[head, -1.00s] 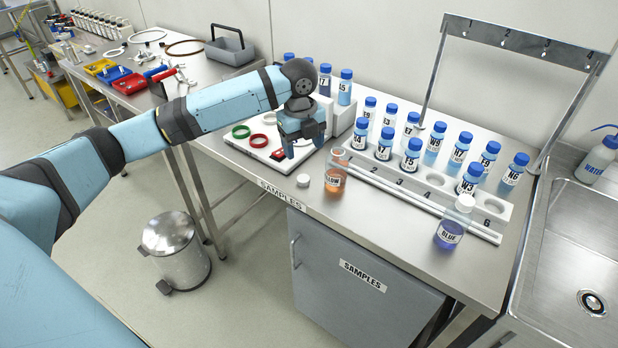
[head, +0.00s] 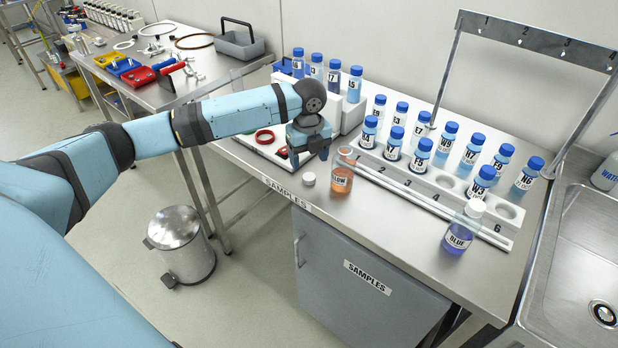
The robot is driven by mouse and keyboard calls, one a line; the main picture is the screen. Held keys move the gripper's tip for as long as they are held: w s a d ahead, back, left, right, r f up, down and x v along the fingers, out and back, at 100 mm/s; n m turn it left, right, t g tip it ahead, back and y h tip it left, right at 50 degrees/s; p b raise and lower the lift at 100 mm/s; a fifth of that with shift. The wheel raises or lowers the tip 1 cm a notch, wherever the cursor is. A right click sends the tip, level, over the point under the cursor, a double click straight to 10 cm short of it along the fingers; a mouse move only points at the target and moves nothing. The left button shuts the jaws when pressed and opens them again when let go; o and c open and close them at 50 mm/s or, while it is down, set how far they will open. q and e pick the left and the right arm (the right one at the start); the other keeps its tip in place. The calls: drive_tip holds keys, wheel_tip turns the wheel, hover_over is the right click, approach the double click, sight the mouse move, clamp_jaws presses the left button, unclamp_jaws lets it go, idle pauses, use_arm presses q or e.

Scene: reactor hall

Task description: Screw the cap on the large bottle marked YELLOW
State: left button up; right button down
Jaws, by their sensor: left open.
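The large bottle marked YELLOW (head: 342,180) stands upright and uncapped on the steel bench, with orange liquid inside; only the end of its label shows. A white cap (head: 309,179) lies on the bench just left of the bottle. My left gripper (head: 309,157) is open, fingers pointing down. In the picture it is above the cap and up-left of the bottle, apart from both. I see nothing between its fingers. My right gripper is not in view.
A second large bottle marked BLUE (head: 459,232), with a white cap on, stands to the right by the numbered white rack (head: 435,192). Several blue-capped sample bottles (head: 420,155) stand behind. A low white tray with coloured rings (head: 250,146) lies behind my left gripper.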

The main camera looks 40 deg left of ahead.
sight(309, 177)
use_arm(q)
drive_tip(key=shift+f, duration=0.4)
wheel_tip(309, 177, down, 5)
drive_tip(key=shift+f, duration=0.15)
idle(0.4)
drive_tip(key=c, duration=1)
